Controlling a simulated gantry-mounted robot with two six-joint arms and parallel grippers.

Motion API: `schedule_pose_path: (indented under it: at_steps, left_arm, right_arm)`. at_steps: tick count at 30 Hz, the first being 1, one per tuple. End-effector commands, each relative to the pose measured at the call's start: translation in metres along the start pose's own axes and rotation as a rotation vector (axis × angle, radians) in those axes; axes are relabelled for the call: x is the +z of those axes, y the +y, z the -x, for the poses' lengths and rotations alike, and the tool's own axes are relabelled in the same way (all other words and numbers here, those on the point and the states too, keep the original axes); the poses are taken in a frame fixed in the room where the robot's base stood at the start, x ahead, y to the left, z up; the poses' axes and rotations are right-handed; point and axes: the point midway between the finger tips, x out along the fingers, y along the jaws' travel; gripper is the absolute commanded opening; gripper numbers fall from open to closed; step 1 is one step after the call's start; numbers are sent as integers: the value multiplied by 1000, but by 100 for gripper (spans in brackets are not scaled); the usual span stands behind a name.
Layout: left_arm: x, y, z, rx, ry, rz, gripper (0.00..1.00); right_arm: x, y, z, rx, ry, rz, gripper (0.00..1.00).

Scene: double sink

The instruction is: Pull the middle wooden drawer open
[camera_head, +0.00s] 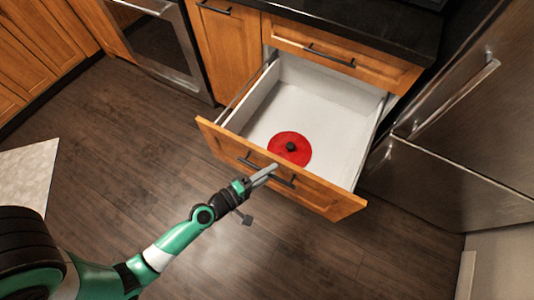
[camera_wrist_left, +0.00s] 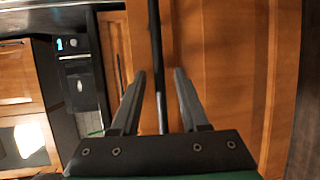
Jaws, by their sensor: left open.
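The middle wooden drawer (camera_head: 325,199) is pulled far out of the cabinet, and its white inside shows. A red round lid with a black knob (camera_head: 290,148) lies in it. The drawer's dark bar handle (camera_head: 246,162) is on its front, partly hidden by my left gripper (camera_head: 270,174). In the left wrist view, my left gripper (camera_wrist_left: 160,73) is open, with its fingers on either side of the handle (camera_wrist_left: 156,42). The wooden drawer front (camera_wrist_left: 232,75) fills the right of that view. I cannot tell whether a finger touches the handle. My right gripper is not in view.
A shut upper drawer (camera_head: 340,58) sits under the black countertop (camera_head: 370,25). A steel fridge (camera_head: 455,130) stands close on the right, and an oven (camera_head: 160,40) at the back left. The dark wooden floor (camera_head: 120,140) in front is clear around my arm.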

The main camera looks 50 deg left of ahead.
Motion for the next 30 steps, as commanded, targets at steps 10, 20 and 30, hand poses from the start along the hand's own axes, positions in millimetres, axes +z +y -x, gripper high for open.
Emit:
schedule_pose_path:
  at_steps: [10,20,30]
  left_arm:
    - [-1,-3,15,-2,1,1,45]
    - [-2,-4,93,-1,9,3,45]
    - [0,0,116,2,1,1,45]
  right_arm:
    - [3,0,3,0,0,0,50]
    - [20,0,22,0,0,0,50]
    - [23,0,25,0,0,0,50]
